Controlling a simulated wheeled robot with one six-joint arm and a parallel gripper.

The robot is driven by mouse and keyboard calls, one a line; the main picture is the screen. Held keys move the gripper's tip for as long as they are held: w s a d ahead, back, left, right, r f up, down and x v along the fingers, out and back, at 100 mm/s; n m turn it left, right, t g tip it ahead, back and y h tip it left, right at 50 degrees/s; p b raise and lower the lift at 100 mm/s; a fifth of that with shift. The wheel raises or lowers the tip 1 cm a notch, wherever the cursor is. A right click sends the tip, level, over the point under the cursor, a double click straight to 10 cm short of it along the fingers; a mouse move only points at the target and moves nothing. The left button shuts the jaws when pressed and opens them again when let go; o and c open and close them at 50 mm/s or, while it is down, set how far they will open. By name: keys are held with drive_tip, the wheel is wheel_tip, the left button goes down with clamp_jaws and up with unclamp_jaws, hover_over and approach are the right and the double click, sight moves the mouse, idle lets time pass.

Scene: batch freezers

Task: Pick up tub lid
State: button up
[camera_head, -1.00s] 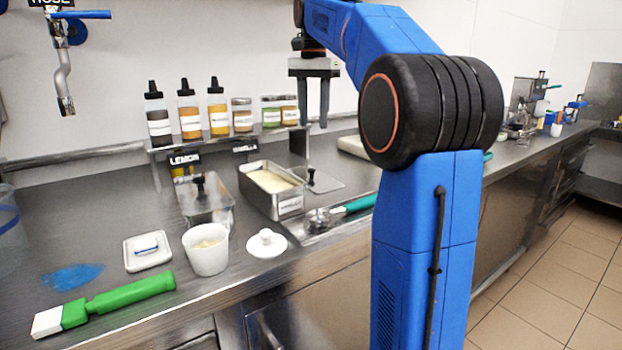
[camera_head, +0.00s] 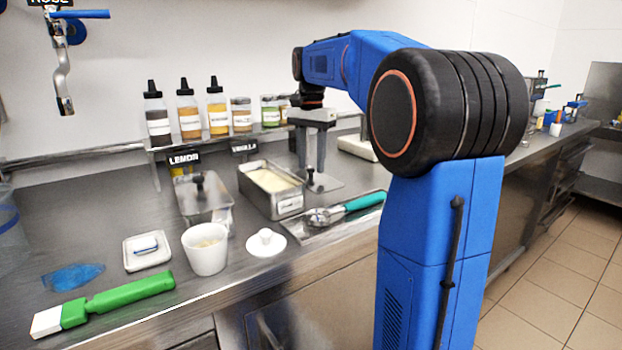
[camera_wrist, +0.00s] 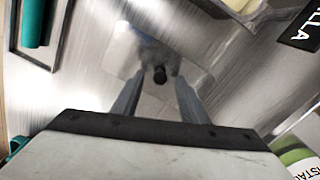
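A flat metal lid (camera_head: 328,183) with a black knob (camera_head: 311,178) lies on the counter, right of the open metal tub (camera_head: 287,204) of pale ice cream. My gripper (camera_head: 311,164) points down above this lid, its two fingers apart. In the wrist view the black knob (camera_wrist: 160,74) shows between and beyond the open fingertips (camera_wrist: 160,84), with nothing held. Whether the fingers reach down around the knob I cannot tell. A second metal tub (camera_head: 205,205) on the left has its lid on, with a black knob. A white round lid (camera_head: 266,244) lies beside a white cup (camera_head: 206,250).
A scoop with a teal handle (camera_head: 364,202) rests on a tray just right of the tub. Sauce bottles (camera_head: 189,115) and jars stand on a shelf behind, with a VANILLA sign (camera_head: 244,147) close to my gripper. A green-handled spatula (camera_head: 130,291) lies at the front left.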

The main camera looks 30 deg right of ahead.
drive_tip(key=shift+f, duration=0.45)
clamp_jaws()
